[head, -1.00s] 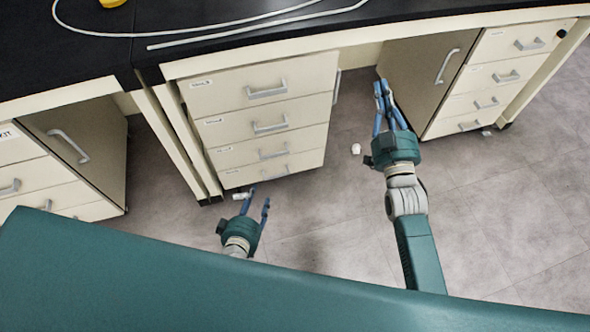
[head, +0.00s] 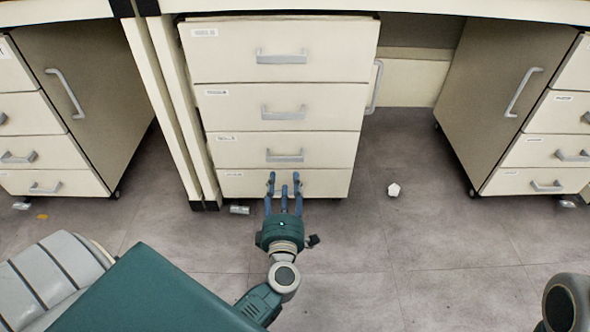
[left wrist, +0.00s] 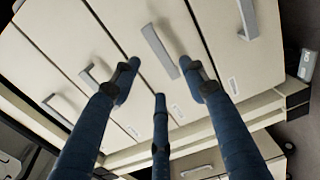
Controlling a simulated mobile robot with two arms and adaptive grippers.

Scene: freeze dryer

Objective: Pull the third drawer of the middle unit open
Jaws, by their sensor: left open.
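The middle unit (head: 190,75) is a cream cabinet with a stack of drawers, all looking shut. Its third drawer (head: 335,149) has a grey bar handle (head: 284,156). My left gripper (head: 283,181) is open and empty, with blue fingers pointing at the unit. In the head view its fingertips overlap the bottom drawer (head: 240,184) and partly hide that drawer's handle. In the left wrist view the fingers (left wrist: 158,85) spread around the line to the third drawer's handle (left wrist: 160,50), apparently without contact. My right gripper is out of view.
Side cabinets stand left (head: 100,85) and right (head: 490,95), with open knee space between. A white object (head: 393,190) lies on the floor right of the unit. A small cylinder (head: 239,210) lies near its lower left corner. The floor in front is mostly clear.

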